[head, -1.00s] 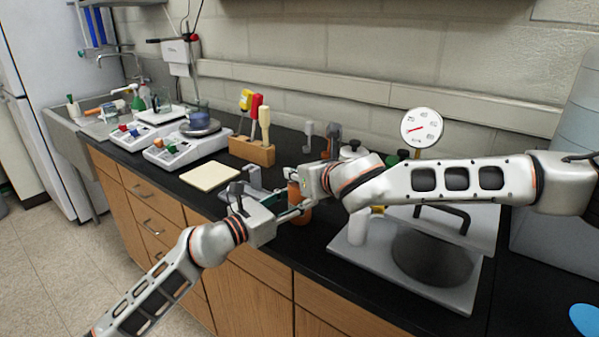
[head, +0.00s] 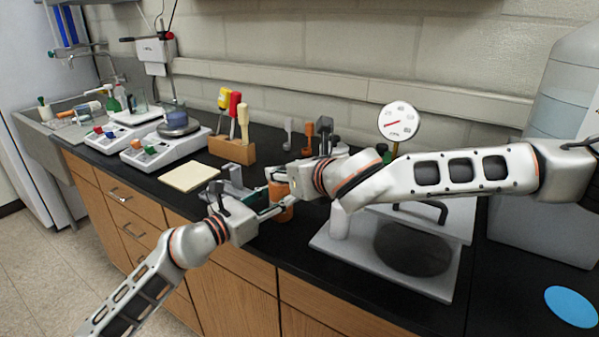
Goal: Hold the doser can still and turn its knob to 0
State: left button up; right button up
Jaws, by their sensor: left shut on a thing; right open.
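The doser can (head: 281,213) is orange and stands on the black bench near its front edge. My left gripper (head: 268,207) is shut on the can's side, coming from the lower left. My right gripper (head: 288,175) is open at the upper part of the can, coming from the right. The can's knob and its scale are hidden by the grippers, so I cannot read the setting. I cannot tell whether the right fingers touch the knob.
A grey plate with a dark round area (head: 415,250) lies right of the can. A dial gauge (head: 399,122) stands behind it. A wooden block (head: 232,150) with coloured handles, a pale pad (head: 190,177) and two balances (head: 165,147) are to the left.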

jog(key=v, duration=0.7)
jog(key=shift+s, duration=0.25)
jog(key=shift+r, duration=0.1)
jog(key=m+t+h, duration=0.1)
jog(key=m+h, duration=0.5)
jog(key=h, duration=0.1)
send_near(280, 168)
jog(key=x, duration=1)
jog(key=shift+f, duration=0.2)
jog(key=c, duration=1.2)
